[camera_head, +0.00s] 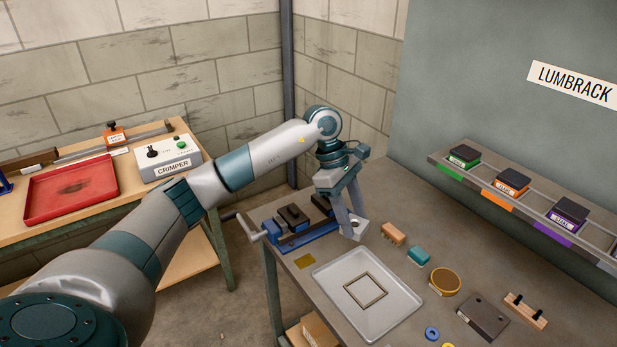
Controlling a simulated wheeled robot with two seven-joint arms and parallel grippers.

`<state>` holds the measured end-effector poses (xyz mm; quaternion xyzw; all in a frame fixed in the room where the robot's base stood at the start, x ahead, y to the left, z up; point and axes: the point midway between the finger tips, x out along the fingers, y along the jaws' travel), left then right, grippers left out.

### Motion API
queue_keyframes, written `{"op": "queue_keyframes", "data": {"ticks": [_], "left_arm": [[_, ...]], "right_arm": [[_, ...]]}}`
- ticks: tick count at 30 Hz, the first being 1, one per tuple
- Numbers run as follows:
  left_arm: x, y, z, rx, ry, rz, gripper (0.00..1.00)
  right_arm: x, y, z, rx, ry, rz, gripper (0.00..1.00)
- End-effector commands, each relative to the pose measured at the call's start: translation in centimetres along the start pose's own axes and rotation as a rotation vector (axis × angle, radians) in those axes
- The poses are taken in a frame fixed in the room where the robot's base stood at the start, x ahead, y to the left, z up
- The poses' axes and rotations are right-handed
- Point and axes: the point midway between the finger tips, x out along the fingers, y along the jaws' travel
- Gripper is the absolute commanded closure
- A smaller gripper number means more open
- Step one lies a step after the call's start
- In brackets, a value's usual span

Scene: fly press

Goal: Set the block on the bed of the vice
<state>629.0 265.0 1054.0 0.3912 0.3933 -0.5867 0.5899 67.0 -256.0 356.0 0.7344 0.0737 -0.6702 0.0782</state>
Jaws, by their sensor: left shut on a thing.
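My left gripper (350,219) reaches down over the bench and is shut on a light grey block (357,230) with a round hole in its top. The fingers cover part of the block. The vice (289,240) is blue with dark jaws and a crank handle at its left end; it stands at the bench's back left corner. The block is just right of the vice, and my gripper hides part of the vice's right end. I cannot tell whether the block touches anything below it. My right gripper is out of view.
A rack (486,205) with labelled black boxes is at right.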

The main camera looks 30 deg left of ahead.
Motion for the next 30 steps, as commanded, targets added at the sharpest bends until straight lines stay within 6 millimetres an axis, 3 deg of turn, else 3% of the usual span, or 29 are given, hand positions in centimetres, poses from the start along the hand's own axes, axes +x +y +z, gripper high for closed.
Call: {"op": "queue_keyframes", "data": {"ticks": [6,12,15,20,30], "left_arm": [[-3.3,3.7,-6.2,-0.526,0.000,0.218,0.85],[-5.3,5.2,-11.7,-0.896,0.001,0.372,0.85],[-6.0,5.4,-13.6,-1.007,0.001,0.419,0.85],[-6.4,5.6,-14.8,-1.082,0.000,0.451,0.85],[-6.3,5.6,-14.9,-1.085,0.000,0.452,0.85]], "right_arm": [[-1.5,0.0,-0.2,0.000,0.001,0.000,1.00],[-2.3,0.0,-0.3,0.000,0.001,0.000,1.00],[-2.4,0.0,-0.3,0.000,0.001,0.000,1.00],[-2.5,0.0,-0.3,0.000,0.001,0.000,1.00],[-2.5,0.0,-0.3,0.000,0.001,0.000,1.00]]}}
